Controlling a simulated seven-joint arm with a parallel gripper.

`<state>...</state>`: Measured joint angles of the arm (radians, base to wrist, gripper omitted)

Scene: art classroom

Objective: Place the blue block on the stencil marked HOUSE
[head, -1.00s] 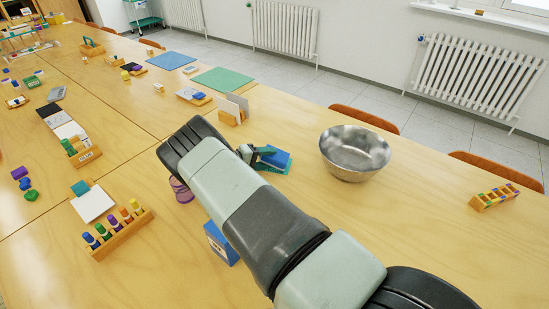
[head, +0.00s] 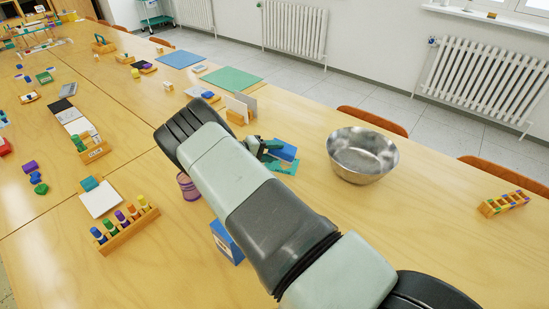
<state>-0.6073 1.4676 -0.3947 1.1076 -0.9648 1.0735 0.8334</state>
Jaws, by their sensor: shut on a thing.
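My gripper (head: 264,149) is beyond my forearm, left of the metal bowl. It is shut on a blue block (head: 285,150), holding it just above a flat teal piece (head: 284,167) on the table. My arm hides part of the gripper. I cannot read the word HOUSE anywhere, so I cannot tell which thing is that stencil.
The metal bowl (head: 362,154) stands close right of the block. A blue box (head: 226,242) and purple cylinder (head: 187,186) stand beside my arm. A peg rack (head: 128,232) and white card (head: 100,198) lie left. Table right of the bowl is mostly clear.

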